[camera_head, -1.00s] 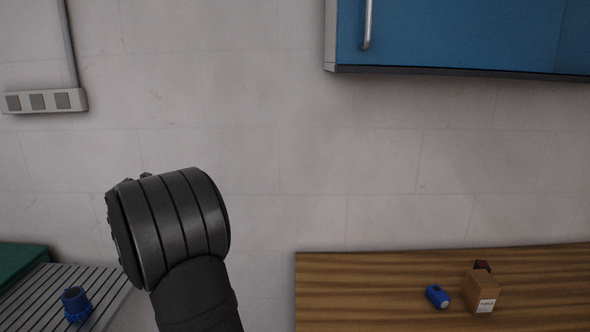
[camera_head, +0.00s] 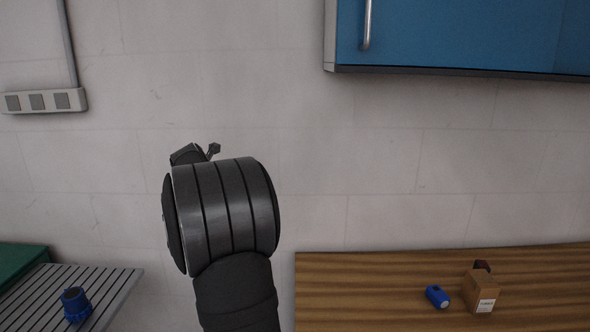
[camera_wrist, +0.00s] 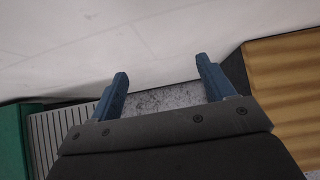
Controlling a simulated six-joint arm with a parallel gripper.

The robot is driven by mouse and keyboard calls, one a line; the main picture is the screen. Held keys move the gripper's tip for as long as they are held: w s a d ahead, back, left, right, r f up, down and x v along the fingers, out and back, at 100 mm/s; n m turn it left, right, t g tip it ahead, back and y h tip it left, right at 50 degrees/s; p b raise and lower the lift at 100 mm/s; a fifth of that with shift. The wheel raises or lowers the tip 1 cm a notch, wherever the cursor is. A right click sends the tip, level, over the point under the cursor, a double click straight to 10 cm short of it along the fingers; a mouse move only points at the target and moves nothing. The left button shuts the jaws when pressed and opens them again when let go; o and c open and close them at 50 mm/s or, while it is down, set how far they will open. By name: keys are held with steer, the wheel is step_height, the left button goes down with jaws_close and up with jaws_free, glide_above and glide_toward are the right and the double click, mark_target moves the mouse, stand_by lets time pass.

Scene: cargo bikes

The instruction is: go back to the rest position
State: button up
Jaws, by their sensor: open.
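My gripper (camera_wrist: 162,86) shows in the wrist view with its two blue fingers spread apart and nothing between them. It hangs over a strip of grey floor (camera_wrist: 165,98) next to the pale wall. In the head view my arm stands in the middle left, in front of the wall, and hides the gripper's fingers.
A wooden table (camera_head: 350,285) at the right bears a blue cylinder (camera_head: 437,296), a cardboard box (camera_head: 480,292) and a dark red thing behind it. A slatted grey surface (camera_head: 110,285) at the left bears a blue part (camera_head: 75,304). A blue cabinet (camera_head: 460,35) hangs above right.

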steer(key=w+d+m+h, duration=0.1)
steer(key=w+d, duration=0.1)
steer(key=d, duration=0.5)
steer(key=w+d+f+m+h, duration=0.1)
steer(key=w+d, duration=0.1)
steer(key=d, duration=0.6)
steer(key=w+d+f+m+h, duration=0.1)
steer(key=d, duration=0.7)
steer(key=shift+w+d+m, duration=0.15)
steer(key=shift+w+m, duration=0.25)
